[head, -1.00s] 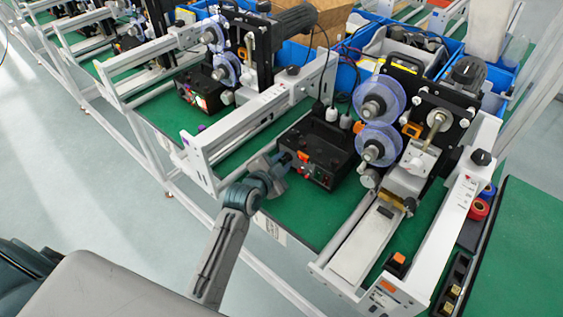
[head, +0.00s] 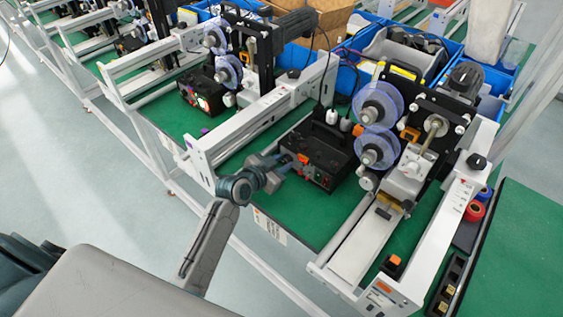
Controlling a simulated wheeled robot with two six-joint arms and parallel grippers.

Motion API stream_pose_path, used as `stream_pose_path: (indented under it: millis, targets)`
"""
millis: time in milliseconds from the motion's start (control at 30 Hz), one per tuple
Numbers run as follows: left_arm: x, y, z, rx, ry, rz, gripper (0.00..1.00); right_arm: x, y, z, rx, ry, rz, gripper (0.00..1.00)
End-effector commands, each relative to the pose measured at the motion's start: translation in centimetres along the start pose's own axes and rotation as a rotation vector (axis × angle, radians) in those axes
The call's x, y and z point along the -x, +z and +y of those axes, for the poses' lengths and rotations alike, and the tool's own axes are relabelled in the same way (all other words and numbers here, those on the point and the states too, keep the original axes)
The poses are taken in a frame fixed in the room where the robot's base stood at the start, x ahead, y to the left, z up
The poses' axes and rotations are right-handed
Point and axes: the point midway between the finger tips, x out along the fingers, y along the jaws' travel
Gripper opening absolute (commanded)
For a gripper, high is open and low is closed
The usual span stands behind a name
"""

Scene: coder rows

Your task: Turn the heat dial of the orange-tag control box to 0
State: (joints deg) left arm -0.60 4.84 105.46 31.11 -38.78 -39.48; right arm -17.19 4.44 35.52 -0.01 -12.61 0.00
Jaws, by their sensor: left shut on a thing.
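The orange-tag control box (head: 325,146) is a black box on the green bench, right of centre, with an orange tag (head: 303,159) on its front. My left gripper (head: 285,164) reaches in from the lower left to the left end of that front face. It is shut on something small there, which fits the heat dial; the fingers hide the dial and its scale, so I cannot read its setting. Red and green marks show on the front face to the right. My right gripper is not in view.
A machine with two clear-blue reels (head: 378,104) stands right of the box. A white rail frame (head: 200,165) lies left of my gripper. A second dark control box (head: 204,93) stands farther back left. Blue bins (head: 345,70) line the back.

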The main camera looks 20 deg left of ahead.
Motion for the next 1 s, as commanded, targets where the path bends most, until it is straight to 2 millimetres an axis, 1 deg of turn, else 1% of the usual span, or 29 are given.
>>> stream_pose_path:
  millis: [300,733,767,800,867,1000]
  targets:
    - [-0.03,0.08,-0.10,0.092,0.034,0.004,0.03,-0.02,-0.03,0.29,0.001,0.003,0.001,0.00]
    - [-0.03,0.07,-0.09,0.103,0.038,0.005,0.03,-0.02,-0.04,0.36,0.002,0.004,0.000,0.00]
    - [-0.02,0.07,-0.09,0.103,0.038,0.005,0.28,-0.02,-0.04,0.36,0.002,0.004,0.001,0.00]
    - [-0.02,0.07,-0.09,0.103,0.038,0.005,0.35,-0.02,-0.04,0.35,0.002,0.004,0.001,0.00]
    - [-0.02,0.06,-0.09,0.103,0.038,0.005,0.47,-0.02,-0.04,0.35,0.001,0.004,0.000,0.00]
    - [-0.02,0.05,-0.10,0.103,0.038,0.005,0.48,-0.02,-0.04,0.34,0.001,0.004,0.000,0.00]
